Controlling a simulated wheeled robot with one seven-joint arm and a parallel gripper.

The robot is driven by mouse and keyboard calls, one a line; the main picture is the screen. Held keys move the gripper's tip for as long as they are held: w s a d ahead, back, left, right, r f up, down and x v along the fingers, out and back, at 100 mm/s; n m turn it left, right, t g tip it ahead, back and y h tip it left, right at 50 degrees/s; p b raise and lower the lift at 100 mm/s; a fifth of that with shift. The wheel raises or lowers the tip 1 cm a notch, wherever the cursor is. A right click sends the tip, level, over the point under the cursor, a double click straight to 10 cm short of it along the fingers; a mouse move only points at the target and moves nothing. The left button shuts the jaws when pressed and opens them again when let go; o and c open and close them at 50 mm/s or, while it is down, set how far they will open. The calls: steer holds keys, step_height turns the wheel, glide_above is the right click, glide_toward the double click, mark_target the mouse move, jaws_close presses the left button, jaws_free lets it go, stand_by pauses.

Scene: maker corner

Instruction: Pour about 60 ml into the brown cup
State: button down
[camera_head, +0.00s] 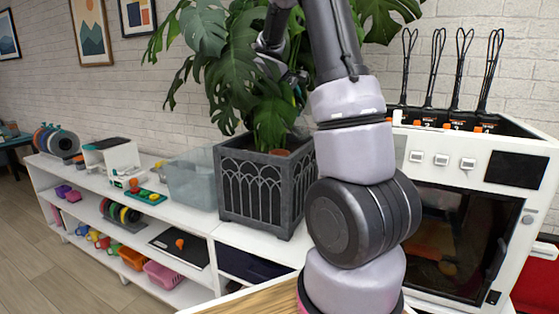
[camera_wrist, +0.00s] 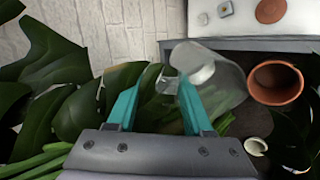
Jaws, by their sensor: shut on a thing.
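My gripper (camera_wrist: 155,92) has teal fingers, seen in the wrist view among the plant's leaves. It is shut on a clear, see-through vessel (camera_wrist: 232,78), which looks tilted and has a pale round part inside. I cannot make out any liquid in it. A brown open round vessel (camera_wrist: 276,82) is just right of the clear vessel, apart from the fingers; its inside looks empty. A brown rim (camera_head: 281,152) also shows inside the planter in the head view. I cannot tell whether it is the brown cup or a plant pot. In the head view, leaves hide the gripper's tips.
A large leafy plant (camera_head: 262,75) stands in a dark planter (camera_head: 262,195) on the white shelf (camera_head: 215,228), crowding my arm. A clear bin (camera_head: 190,182) stands left of it. A white machine (camera_head: 480,190) is at the right. Another round brown thing (camera_wrist: 270,10) lies beyond the planter edge.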

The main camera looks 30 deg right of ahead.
mark_target(305, 106)
steer(key=shift+w+d+y, duration=0.1)
steer(key=shift+d+y, duration=0.15)
steer(key=shift+y, duration=0.05)
stand_by(1.8)
steer(key=shift+w+d+r+g+y, duration=0.15)
steer(key=shift+d+g+y, duration=0.25)
steer(key=shift+d+y, duration=0.1)
steer(key=shift+w+d+f+g+y+b, duration=0.2)
steer(key=shift+w+d+f+y, duration=0.05)
steer(key=shift+d+y, duration=0.25)
steer(key=shift+w+d+f+g+y+b, duration=0.25)
steer(key=shift+d+y, duration=0.15)
steer(key=shift+d, duration=0.2)
steer(key=shift+w+d+f+g+y+b, duration=0.25)
steer(key=shift+w+d+g+y, duration=0.1)
steer(key=shift+d+y, duration=0.5)
steer(key=shift+w+d+f+g+y+b, duration=0.2)
steer(key=shift+w+d+g+y+b, duration=0.15)
steer(key=shift+d+y, duration=0.45)
steer(key=shift+w+d+f+g+y+b, duration=0.25)
steer(key=shift+w+d+y, duration=0.1)
steer(key=shift+d+y, duration=0.5)
steer(key=shift+r, duration=0.1)
